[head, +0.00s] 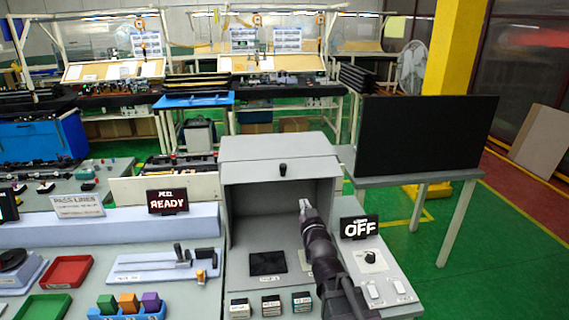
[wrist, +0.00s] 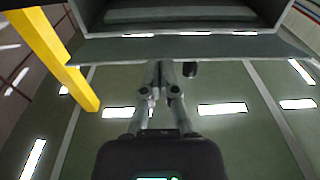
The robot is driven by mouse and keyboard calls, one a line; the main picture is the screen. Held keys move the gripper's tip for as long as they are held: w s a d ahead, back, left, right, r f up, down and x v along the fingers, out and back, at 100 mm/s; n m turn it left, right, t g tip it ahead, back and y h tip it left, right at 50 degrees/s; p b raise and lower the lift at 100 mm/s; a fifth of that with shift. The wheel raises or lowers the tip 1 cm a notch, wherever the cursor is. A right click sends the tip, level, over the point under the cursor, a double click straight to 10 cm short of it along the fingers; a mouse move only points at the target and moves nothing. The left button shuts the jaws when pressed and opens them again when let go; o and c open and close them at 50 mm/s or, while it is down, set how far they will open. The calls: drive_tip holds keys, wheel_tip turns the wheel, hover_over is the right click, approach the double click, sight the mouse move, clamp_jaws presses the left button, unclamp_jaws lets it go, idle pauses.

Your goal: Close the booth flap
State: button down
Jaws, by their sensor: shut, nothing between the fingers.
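The grey booth (head: 232,220) stands in the middle of the head view with its front open. Its flap (head: 250,174) is up at the top of the opening and has a small black knob (head: 283,169). My gripper (head: 304,204) is shut and empty, pointing up in front of the opening, below and right of the knob. In the wrist view, looking up, my gripper (wrist: 160,68) shows at the centre with its fingertips close to the flap's grey edge (wrist: 120,50). The knob (wrist: 190,69) is just right of the fingertips. I cannot tell whether they touch the flap.
A dark pad (head: 267,263) lies on the booth floor. Several labelled small blocks (head: 271,305) stand in front. An OFF display (head: 359,228) and a switch panel (head: 375,265) are at right. A READY display (head: 167,201) and a lever plate (head: 165,267) are at left.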

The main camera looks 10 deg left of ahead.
drive_tip(key=s+a+r+t+y, duration=0.1)
drive_tip(key=s+a+r+t, duration=0.2)
drive_tip(key=r, duration=0.6)
drive_tip(key=shift+a+m+t+p, duration=0.35)
drive_tip(key=shift+a+t, duration=0.3)
drive_tip(key=shift+t, duration=0.45)
drive_tip(key=p+x, duration=0.5)
drive_tip(key=x, duration=0.5)
drive_tip(key=b, duration=0.4)
hover_over(286, 180)
drive_tip(key=shift+a+f, duration=0.2)
drive_tip(key=shift+f, duration=1.8)
drive_tip(key=shift+d+f+b, duration=0.2)
drive_tip(key=shift+b, duration=0.1)
